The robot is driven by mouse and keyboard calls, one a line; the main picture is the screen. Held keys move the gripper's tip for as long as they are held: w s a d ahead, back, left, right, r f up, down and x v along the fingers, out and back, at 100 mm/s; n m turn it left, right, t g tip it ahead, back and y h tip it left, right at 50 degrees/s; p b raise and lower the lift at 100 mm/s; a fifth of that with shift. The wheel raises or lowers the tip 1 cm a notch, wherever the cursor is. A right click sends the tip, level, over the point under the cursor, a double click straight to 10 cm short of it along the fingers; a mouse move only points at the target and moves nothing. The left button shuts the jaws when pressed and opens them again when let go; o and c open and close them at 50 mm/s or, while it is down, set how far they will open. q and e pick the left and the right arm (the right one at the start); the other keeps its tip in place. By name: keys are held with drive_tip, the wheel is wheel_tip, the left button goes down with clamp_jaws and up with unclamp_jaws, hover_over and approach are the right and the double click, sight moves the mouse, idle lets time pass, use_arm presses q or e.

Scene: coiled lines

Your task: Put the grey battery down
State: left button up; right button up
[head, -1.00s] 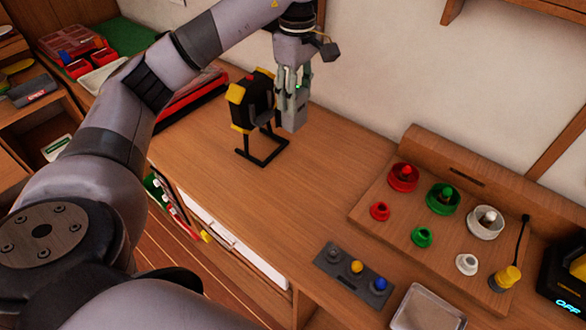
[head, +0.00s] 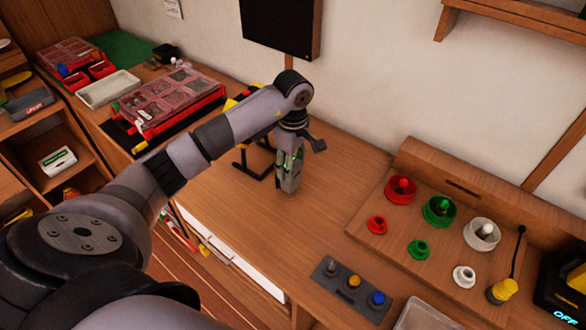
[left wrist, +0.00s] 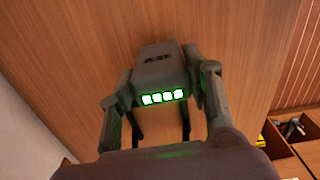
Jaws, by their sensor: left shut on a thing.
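The grey battery (head: 289,181) is upright in my left gripper (head: 291,157), low over the wooden worktop (head: 325,215) or on it; I cannot tell whether its base touches. In the left wrist view the battery (left wrist: 160,68) is a dark grey block with a row of lit green lights, between the two fingers of my left gripper (left wrist: 163,88). The fingers are closed on its sides. My right gripper is not in view.
A black stand (head: 240,170) with yellow parts is just left of the battery, partly behind my arm. A grey button panel (head: 351,288) and a board with red, green and white cups (head: 440,210) lie to the right. Worktop between is clear.

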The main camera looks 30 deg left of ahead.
use_arm(q)
wheel_tip(320, 180, down, 2)
drive_tip(key=shift+f, duration=0.2)
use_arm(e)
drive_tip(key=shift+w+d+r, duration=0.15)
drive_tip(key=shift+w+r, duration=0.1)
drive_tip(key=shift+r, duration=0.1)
use_arm(q)
drive_tip(key=shift+f, duration=0.15)
drive_tip(key=o, duration=1.3)
drive_tip(key=shift+o, duration=0.5)
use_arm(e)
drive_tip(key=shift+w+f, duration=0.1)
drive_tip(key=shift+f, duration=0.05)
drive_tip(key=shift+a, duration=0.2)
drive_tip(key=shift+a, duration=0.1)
